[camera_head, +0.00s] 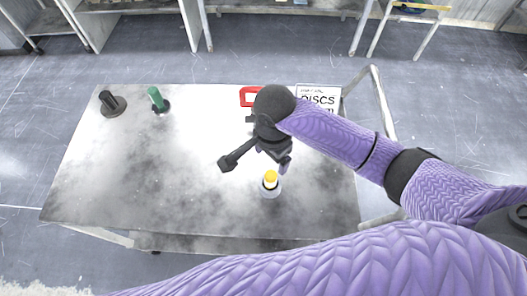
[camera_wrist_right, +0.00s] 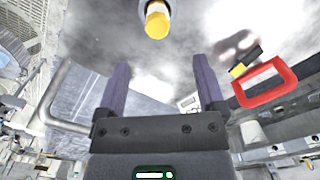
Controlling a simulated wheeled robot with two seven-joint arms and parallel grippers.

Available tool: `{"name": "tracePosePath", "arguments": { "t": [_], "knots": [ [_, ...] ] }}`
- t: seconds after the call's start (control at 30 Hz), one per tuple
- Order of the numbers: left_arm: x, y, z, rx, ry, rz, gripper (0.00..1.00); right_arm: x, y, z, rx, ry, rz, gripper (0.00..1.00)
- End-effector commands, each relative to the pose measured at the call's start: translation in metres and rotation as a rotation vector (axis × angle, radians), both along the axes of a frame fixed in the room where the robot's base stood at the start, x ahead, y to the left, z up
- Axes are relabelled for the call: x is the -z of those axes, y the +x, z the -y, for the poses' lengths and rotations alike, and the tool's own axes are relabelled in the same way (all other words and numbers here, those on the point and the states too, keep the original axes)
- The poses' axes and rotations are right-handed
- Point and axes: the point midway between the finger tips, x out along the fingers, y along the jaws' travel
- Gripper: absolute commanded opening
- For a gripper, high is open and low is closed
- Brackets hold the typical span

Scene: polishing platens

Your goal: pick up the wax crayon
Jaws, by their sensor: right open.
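My right gripper (camera_head: 256,162) is over the table, close behind and above the crayon in the head view. In the right wrist view its two fingers (camera_wrist_right: 161,70) stand wide apart with nothing between them, and the crayon lies beyond their tips. My left gripper is not in view.
The grey table (camera_head: 120,190) holds a black peg (camera_head: 109,102) and a green peg (camera_head: 156,98) on dark bases at the back left. A red frame (camera_head: 248,96) and a DISCS sign (camera_head: 319,98) are at the back right. The table's left and middle front are clear.

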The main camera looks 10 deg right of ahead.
Motion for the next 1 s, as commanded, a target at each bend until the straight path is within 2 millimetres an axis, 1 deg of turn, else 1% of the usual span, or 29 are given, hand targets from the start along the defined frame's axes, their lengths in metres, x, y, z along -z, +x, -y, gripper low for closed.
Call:
{"name": "tracePosePath", "arguments": {
  "t": [0.07,0.2,0.3,0.37,0.4,0.5,0.6,0.8,0.87,0.9,0.97,1.0],
  "knots": [
    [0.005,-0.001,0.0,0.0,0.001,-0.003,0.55,0.01,0.001,0.002,0.02,-0.009,-0.005,0.88],
    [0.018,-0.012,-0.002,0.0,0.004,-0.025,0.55,0.039,0.001,0.002,0.023,-0.009,-0.006,0.88],
    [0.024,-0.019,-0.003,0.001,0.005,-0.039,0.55,0.053,0.001,0.002,0.022,-0.008,-0.005,0.88],
    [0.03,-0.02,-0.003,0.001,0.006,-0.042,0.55,0.066,0.001,0.002,0.022,-0.008,-0.005,0.88],
    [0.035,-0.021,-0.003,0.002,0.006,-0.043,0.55,0.075,0.002,0.002,0.021,-0.008,-0.005,0.88],
    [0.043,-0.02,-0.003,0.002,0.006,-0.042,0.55,0.093,0.002,0.002,0.021,-0.007,-0.004,0.88],
    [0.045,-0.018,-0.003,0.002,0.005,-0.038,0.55,0.1,0.002,0.002,0.02,-0.006,-0.002,0.88],
    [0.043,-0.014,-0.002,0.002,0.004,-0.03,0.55,0.099,0.002,0.002,0.02,-0.005,-0.001,0.88],
    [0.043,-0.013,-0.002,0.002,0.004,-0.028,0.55,0.099,0.002,0.002,0.019,-0.005,-0.001,0.75],
    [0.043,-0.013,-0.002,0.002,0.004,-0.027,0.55,0.099,0.002,0.002,0.019,-0.005,-0.001,0.67],
    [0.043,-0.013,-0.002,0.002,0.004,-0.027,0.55,0.098,0.002,0.002,0.019,-0.005,-0.001,0.54],
    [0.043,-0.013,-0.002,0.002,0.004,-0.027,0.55,0.098,0.002,0.002,0.019,-0.005,-0.001,0.46]
  ]
}}
